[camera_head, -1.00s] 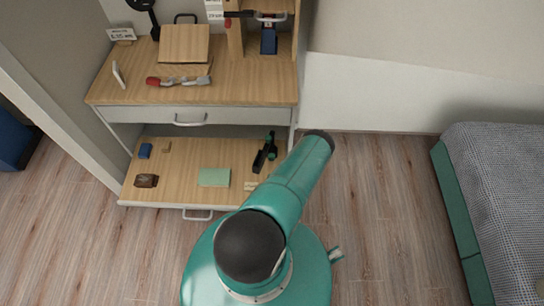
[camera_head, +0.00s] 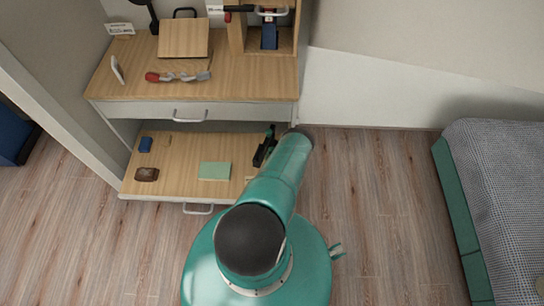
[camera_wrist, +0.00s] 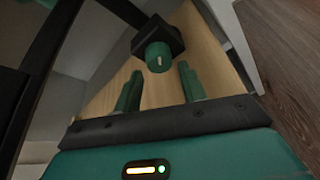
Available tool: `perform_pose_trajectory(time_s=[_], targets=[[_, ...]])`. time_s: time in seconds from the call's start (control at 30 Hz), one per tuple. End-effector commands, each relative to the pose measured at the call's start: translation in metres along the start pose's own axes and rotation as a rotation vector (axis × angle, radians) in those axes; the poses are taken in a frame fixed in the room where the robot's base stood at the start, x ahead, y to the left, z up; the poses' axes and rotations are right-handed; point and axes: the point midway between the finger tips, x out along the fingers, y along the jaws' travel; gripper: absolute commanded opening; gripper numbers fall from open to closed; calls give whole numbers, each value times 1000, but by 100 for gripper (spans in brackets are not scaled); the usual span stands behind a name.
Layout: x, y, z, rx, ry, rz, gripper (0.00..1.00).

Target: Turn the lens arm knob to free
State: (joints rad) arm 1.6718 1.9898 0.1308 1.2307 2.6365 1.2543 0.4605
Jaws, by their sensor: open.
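In the wrist view, a short green cylindrical knob (camera_wrist: 158,56) with a small pale mark on its face sits on a black block (camera_wrist: 170,38). A black bar (camera_wrist: 122,10) runs into the block. My gripper (camera_wrist: 160,82) has two green fingers spread apart, with empty space between them. The knob lies ahead of the fingertips, roughly in line with the gap; I see no contact. In the head view, a black and green thing (camera_head: 264,151) shows at the right of the lower wooden board, partly behind my arm. I cannot tell there which part is fixture and which is gripper.
The pulled-out lower board (camera_head: 180,183) holds a green pad (camera_head: 214,170), a blue block (camera_head: 145,144) and a brown item (camera_head: 147,174). The desk (camera_head: 240,82) above carries red-handled pliers (camera_head: 178,76). A bed (camera_head: 500,200) stands at right; floor between is clear.

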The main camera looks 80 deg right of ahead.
Motion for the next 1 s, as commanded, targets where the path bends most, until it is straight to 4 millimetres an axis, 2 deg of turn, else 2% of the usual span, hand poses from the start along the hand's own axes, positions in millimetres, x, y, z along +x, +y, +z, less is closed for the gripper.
perform_pose_trajectory(time_s=[0.2,0.47,0.63,1.0], targets=[[18,0,0,1,0,-1,41],[19,0,1,1,0,-1,41],[18,0,1,1,-1,-1,8],[19,0,1,-42,-4,-18,8]])
